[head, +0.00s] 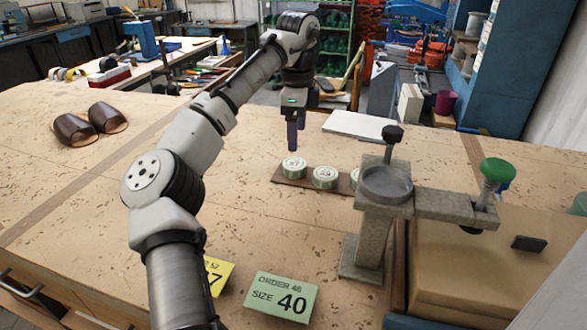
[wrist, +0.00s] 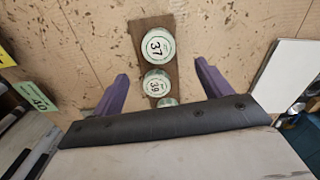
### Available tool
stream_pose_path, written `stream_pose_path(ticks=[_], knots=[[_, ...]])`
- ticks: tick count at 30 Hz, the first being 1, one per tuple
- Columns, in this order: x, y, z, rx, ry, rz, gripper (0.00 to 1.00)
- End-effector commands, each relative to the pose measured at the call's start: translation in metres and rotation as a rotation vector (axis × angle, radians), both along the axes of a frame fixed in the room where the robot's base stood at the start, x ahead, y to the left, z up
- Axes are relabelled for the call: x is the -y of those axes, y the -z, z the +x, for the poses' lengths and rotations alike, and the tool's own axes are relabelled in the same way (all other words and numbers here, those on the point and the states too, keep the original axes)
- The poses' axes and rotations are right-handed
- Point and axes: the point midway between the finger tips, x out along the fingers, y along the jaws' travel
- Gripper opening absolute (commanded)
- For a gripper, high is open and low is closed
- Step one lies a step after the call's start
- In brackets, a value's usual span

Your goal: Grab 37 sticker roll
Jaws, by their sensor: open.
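The 37 sticker roll (head: 294,167) is a small round roll with a pale face and green edge. My gripper (head: 296,135) is open and empty, pointing down just above this roll in the head view. In the wrist view the purple fingers (wrist: 162,76) are spread, with the 37 roll beyond their tips. The 39 roll (wrist: 157,83) is beside it on the strip. A third roll (wrist: 167,102) is partly hidden by my gripper.
A stone-grey press stand (head: 368,225) stands right of the strip. A white board (head: 357,125) lies behind. A green size 40 card (head: 283,296) and a yellow card (head: 216,272) lie in front. Brown sandals (head: 90,126) lie far left; the bench between is clear.

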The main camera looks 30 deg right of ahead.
Motion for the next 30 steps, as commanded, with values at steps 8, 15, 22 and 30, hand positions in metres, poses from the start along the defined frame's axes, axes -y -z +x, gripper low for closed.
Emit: stream_pose_path(ticks=[8,15,22,30], knots=[[-0.001,0.028,0.001,0.0,-0.001,-0.001,0.77],[-0.006,0.058,0.002,0.001,-0.003,0.001,0.77],[-0.005,0.078,0.001,0.0,-0.001,-0.001,0.77],[-0.005,0.079,0.001,0.001,-0.001,-0.002,0.67]])
